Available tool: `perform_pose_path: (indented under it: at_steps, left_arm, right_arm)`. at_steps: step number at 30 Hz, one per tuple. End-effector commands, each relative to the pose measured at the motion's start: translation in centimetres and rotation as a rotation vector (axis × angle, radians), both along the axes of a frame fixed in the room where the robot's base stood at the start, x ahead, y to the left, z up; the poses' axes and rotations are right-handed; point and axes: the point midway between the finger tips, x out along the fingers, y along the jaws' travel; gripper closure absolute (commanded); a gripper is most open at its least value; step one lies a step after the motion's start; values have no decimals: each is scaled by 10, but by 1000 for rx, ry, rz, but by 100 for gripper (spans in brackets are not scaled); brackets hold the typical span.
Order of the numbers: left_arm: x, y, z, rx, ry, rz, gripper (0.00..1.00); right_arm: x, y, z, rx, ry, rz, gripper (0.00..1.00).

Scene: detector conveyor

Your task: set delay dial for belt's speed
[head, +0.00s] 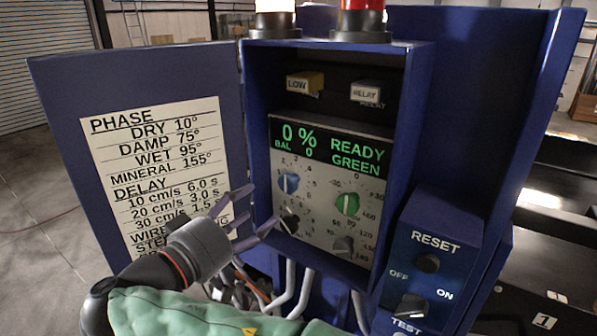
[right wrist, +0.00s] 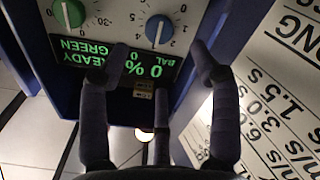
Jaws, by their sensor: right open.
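The control panel (head: 276,150) in the open blue cabinet has a blue dial (head: 288,183), a green dial (head: 347,204), a black dial (head: 290,222) and a grey dial (head: 344,246); I cannot read which is delay. The chart (head: 150,140) on the door lists DELAY: 10 cm/s 6.0 s, 20 cm/s 3.0 s; my gripper partly covers lower lines. My right gripper (head: 262,207) is open, one finger close to the black dial; contact is unclear. My left gripper is out of view.
The display (head: 330,146) reads 0 %, BAL 0, READY GREEN. Above it are LOW (head: 304,83) and RELAY (head: 366,91) buttons. A box with RESET (head: 428,263) and an OFF/ON/TEST switch (head: 410,306) stands at right. The open door bounds the left side.

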Motion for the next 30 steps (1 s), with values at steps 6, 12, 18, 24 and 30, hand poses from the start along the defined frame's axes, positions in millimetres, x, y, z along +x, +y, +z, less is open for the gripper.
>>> perform_pose_path:
  at_steps: [6, 12, 18, 24, 30]
  left_arm:
    - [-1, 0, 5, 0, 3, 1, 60]
    - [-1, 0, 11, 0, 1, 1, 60]
    - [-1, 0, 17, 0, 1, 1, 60]
    - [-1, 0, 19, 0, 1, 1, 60]
    - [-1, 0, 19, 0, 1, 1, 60]
  right_arm:
    - [18, -15, 1, 2, -1, -4, 37]
    - [48, -36, 1, 2, 1, -4, 37]
    - [72, -53, 1, 1, 1, -3, 37]
    - [84, -62, 0, 0, 1, -1, 37]
    - [87, -63, 0, 0, 1, 1, 37]
